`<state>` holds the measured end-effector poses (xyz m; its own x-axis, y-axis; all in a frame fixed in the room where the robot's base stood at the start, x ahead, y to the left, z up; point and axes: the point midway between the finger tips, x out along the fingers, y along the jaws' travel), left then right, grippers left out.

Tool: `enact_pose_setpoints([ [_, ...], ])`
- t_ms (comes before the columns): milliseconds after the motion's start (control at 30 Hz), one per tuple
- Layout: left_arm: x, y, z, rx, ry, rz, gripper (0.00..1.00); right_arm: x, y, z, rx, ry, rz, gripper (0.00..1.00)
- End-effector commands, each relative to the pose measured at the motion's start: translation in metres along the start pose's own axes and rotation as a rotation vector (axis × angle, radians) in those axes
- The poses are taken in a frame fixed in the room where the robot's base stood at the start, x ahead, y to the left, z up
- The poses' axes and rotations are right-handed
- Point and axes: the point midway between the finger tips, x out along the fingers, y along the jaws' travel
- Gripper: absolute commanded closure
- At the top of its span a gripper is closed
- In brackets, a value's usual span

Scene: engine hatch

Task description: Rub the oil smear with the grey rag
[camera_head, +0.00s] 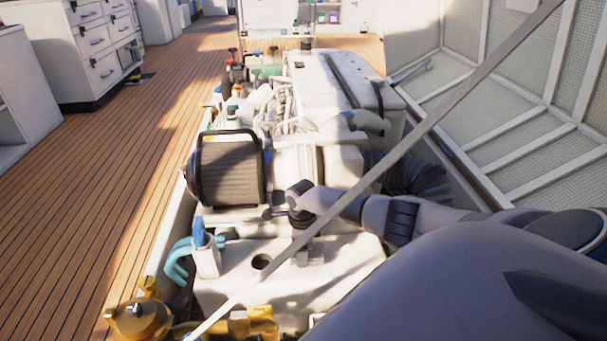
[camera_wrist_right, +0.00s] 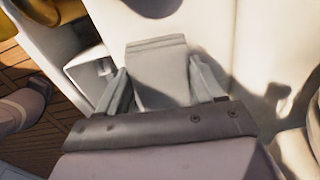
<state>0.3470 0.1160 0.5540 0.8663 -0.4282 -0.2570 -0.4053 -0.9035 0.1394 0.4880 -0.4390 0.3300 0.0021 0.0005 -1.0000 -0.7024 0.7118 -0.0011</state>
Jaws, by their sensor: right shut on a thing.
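My right gripper (camera_head: 302,250) points down at the pale flat cover (camera_head: 345,262) at the near end of the engine. In the right wrist view, the right gripper (camera_wrist_right: 162,85) has its two fingers on either side of a light grey, flat piece, the grey rag (camera_wrist_right: 158,68). It is shut on the rag, close over the pale surface; contact cannot be told. A dark round spot (camera_head: 262,262) lies on the cover left of the gripper. A dark mark (camera_wrist_right: 278,92) also shows in the right wrist view; I cannot tell whether either is the oil smear. My left gripper is not in view.
A black-framed unit (camera_head: 230,168) and the white engine block (camera_head: 335,85) stand beyond the gripper. A white holder (camera_head: 207,262) with a blue item and teal hoses (camera_head: 176,262) are at left. A diagonal strut (camera_head: 450,108) crosses the view.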

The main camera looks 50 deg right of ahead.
Motion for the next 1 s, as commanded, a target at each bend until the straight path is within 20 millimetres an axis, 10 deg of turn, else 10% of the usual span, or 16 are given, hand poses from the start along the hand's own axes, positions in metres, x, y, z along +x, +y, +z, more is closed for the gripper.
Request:
enact_pose_setpoints([
  [600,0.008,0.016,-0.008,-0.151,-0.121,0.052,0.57,-0.057,-0.004,-0.013,0.017,0.003,0.001,0.61],
  [1000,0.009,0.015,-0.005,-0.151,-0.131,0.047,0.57,-0.058,-0.005,-0.013,0.017,0.002,0.001,0.61],
])
